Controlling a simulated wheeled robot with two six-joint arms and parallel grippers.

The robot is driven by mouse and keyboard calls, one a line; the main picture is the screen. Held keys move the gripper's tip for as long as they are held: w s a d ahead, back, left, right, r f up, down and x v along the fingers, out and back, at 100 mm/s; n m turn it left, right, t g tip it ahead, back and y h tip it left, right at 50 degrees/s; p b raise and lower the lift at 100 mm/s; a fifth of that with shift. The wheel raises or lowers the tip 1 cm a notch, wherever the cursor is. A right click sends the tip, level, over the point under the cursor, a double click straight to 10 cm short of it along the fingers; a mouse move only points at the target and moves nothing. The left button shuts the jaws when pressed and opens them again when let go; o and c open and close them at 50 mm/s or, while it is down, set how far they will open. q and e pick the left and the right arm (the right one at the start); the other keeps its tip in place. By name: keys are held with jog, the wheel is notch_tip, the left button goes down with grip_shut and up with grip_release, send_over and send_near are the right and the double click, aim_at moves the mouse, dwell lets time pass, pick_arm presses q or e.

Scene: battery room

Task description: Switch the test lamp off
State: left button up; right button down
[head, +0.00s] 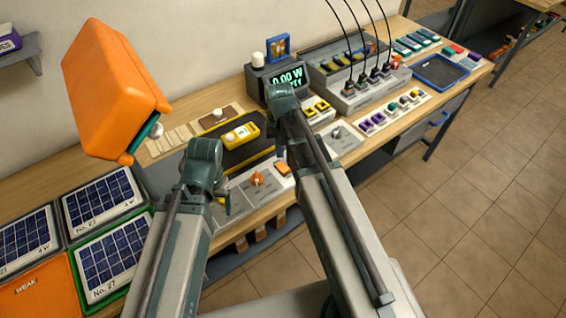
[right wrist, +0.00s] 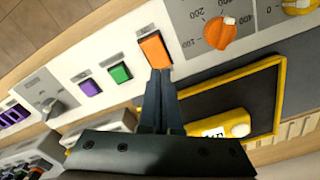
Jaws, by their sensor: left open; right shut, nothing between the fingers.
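The large orange lamp housing (head: 108,92) hangs at the upper left of the head view. Its underside is hidden, so I cannot tell whether it is lit. An orange rocker switch (right wrist: 155,50) sits on the pale console and also shows in the head view (head: 283,169), beside my right arm. My right gripper (right wrist: 161,74) is shut and empty, its fingertips at the lower edge of this switch. I cannot tell whether they touch it. In the head view my right fingers are hidden behind my arm.
Near the switch are a green button (right wrist: 120,73), a purple button (right wrist: 90,87) and an orange dial (right wrist: 220,33). A yellow meter (head: 241,134) lies on a dark mat. A display (head: 287,78) reads 0.00 W. Solar panels (head: 105,255) lie at the lower left.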

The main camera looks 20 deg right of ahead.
aim_at(280, 164)
notch_tip(280, 164, up, 3)
jog(key=p, duration=0.2)
jog(key=shift+r+p, duration=0.1)
jog(key=shift+p, duration=0.2)
